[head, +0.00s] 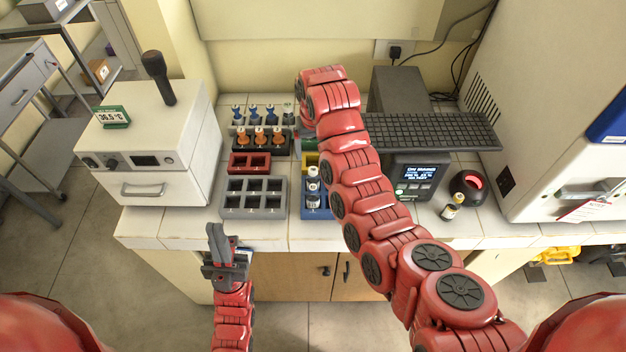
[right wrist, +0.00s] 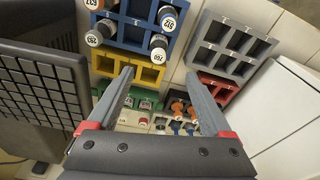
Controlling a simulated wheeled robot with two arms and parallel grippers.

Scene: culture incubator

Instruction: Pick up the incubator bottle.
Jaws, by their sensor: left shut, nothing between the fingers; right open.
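I cannot tell which bottle is the incubator bottle. White-capped bottles (head: 312,187) stand in a blue rack (head: 316,212); in the right wrist view numbered caps (right wrist: 159,41) show in that blue rack (right wrist: 133,35). A small bottle (head: 450,212) with a pale label stands at the right of the bench beside a dark round device (head: 467,186). My right gripper (right wrist: 160,73) is open and empty above the racks, over the yellow rack area; my own arm hides it in the head view. My left gripper (head: 217,230) is shut and empty, in front of the bench edge.
A grey rack (head: 253,212) with empty cells and a red rack (head: 263,163) stand left of the blue one. Orange bottles (head: 259,137) and blue-topped bottles stand behind. A white box (head: 160,150) is at left, a display device (head: 420,172) and large white cabinet (head: 545,130) at right.

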